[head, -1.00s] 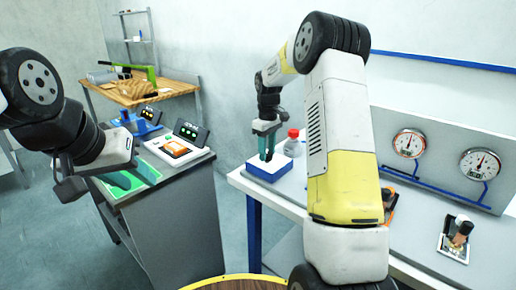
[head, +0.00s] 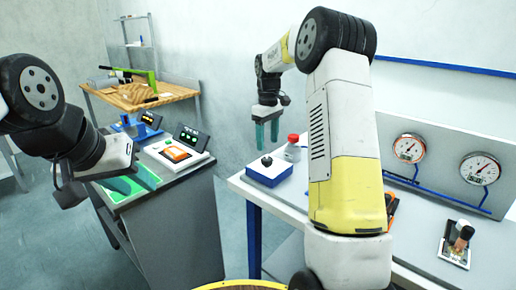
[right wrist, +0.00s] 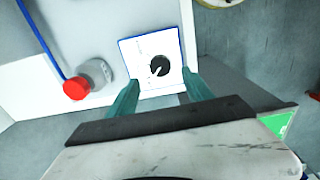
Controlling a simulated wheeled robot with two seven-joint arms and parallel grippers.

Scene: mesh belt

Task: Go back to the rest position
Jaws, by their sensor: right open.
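My right gripper (head: 267,134) hangs above the blue and white box with a black knob (head: 268,172) on the right table, apart from it. Its two teal fingers are spread with nothing between them. In the right wrist view the fingers (right wrist: 160,97) are also apart, and the knob box (right wrist: 152,62) lies beyond them, its black knob free. My left gripper (head: 125,188) is at the left, over the green pad on the grey cabinet. Its fingers are partly hidden by its own body, so I cannot tell how far apart they are.
A grey bottle with a red cap (head: 292,149) stands just behind the knob box, close to my right gripper. Two gauges (head: 478,168) stand at the right. A white device with an orange screen (head: 176,153) sits on the grey cabinet. A wooden table (head: 135,97) is behind.

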